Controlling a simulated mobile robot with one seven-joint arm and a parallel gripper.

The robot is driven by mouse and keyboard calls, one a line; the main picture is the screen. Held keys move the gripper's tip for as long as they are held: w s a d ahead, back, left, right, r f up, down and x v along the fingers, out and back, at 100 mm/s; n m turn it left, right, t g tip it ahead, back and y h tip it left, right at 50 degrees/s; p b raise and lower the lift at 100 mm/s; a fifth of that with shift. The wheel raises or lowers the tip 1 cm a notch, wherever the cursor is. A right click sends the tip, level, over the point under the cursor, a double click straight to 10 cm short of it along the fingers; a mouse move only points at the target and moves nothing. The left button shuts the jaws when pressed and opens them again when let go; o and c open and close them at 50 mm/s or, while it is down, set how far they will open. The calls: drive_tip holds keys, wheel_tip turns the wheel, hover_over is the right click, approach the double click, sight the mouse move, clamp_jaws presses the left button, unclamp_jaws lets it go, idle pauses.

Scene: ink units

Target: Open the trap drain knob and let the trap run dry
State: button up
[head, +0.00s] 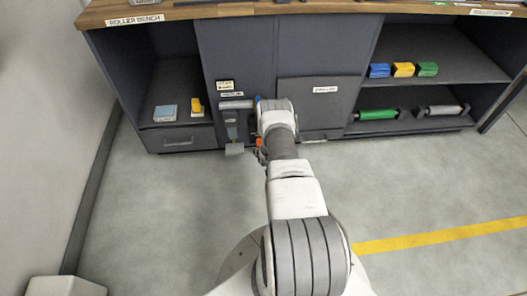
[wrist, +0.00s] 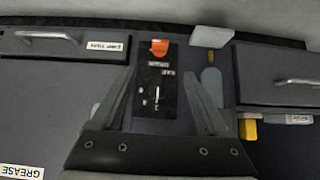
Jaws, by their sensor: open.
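A dark panel plate (wrist: 156,92) with small white lettering and marks, too blurred to read, is in the middle of the wrist view. An orange block-like part (wrist: 159,48), possibly the drain knob, sits at its upper end. In the head view a bit of orange (head: 259,142) shows just left of my arm. My gripper (wrist: 160,75) is open, its two fingers on either side of the plate with nothing between them. The fingers are apart from the orange part in the picture. In the head view my own arm hides the gripper and most of the plate.
A pale block (wrist: 211,37) and a grey-blue part (wrist: 211,82) are beside the plate. A drawer handle (wrist: 48,37) and another handle (wrist: 299,83) flank it. Blue, yellow and green blocks (head: 403,70) and rollers (head: 378,114) fill the right shelves. Open floor (head: 165,210) lies left of my arm.

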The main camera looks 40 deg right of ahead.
drive_tip(key=shift+s+a+r, duration=0.1)
drive_tip(key=shift+s+r, duration=0.05)
drive_tip(key=shift+r, duration=0.05)
idle(0.6)
